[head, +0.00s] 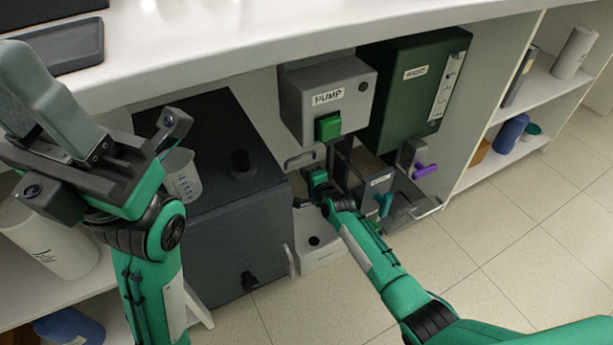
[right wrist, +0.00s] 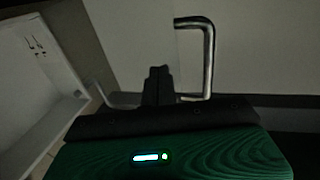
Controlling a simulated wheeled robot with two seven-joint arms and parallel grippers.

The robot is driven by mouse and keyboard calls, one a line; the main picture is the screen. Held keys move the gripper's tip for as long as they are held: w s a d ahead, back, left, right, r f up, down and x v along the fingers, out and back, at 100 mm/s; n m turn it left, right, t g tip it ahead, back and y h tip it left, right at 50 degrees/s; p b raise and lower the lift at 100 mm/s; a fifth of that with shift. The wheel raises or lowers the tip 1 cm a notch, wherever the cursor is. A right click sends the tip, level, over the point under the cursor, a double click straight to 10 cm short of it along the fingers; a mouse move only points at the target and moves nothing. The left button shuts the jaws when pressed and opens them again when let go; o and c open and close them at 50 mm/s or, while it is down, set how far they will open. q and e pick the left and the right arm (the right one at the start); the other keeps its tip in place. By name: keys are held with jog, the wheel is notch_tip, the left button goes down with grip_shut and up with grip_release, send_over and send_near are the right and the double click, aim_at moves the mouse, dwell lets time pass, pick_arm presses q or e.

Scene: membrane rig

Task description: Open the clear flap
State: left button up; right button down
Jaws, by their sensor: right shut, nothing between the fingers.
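I cannot make out the clear flap for certain. A pale U-shaped bar handle (head: 300,160) shows below the pump box, just above my right gripper (head: 318,186). In the right wrist view a metal bar handle (right wrist: 208,58) stands on a pale surface. My right gripper (right wrist: 158,82) is shut and empty there, its tips just left of the handle and apart from it in the picture. My left gripper (head: 52,100) is raised at the upper left in front of the bench. Whether its fingers are apart is not clear.
A grey PUMP box (head: 318,98) with a green button (head: 328,126) hangs above my right gripper. A dark cabinet (head: 235,215) with a beaker (head: 182,175) on it stands left. A teal lever (head: 385,204) and purple lever (head: 425,170) lie to the right. The floor (head: 500,260) is clear.

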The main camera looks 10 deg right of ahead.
jog(key=s+d+f+p, duration=0.1)
jog(key=s+d+p, duration=0.2)
jog(key=s, duration=0.7)
jog(key=s+d+f+p, duration=0.1)
jog(key=s+d+p, duration=0.3)
jog(key=s, duration=0.6)
jog(key=shift+s+d+p, duration=0.25)
jog(key=shift+s+p, duration=0.1)
jog(key=shift+p, duration=0.7)
